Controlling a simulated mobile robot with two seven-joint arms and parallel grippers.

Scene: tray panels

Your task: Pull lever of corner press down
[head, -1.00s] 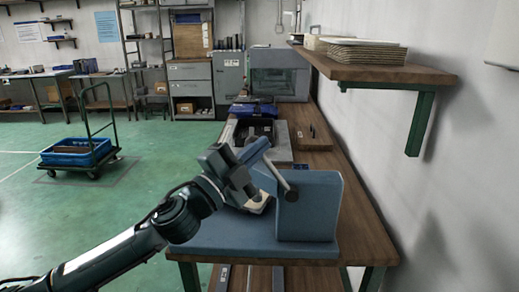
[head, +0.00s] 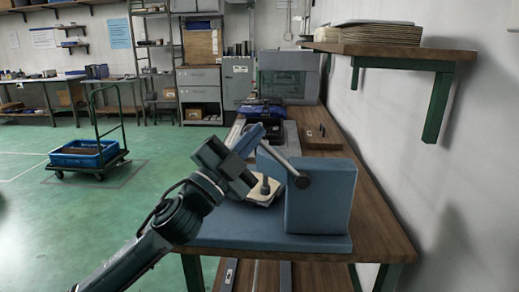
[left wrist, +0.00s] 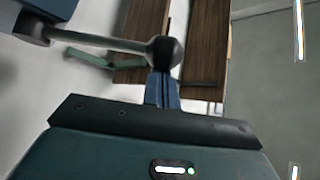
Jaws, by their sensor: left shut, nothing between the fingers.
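The corner press (head: 322,195) is a blue-grey block on a flat base at the near end of the bench. Its grey lever (head: 282,163) slopes up and left from a dark pivot on the block. A pale tray panel (head: 262,196) lies on the base under a dark plunger. My left gripper (head: 256,133) is shut and empty, its blue fingers at the lever's upper end. In the left wrist view, the dark lever knob (left wrist: 165,51) is right at the fingertips (left wrist: 161,76); whether they touch, I cannot tell. My right gripper is out of view.
A wooden wall shelf (head: 395,52) with stacked panels (head: 382,34) overhangs at right. Behind the press, the bench (head: 375,205) holds a dark blue item (head: 262,112) and a grey machine. A cart with a blue crate (head: 85,154) stands on the open green floor at left.

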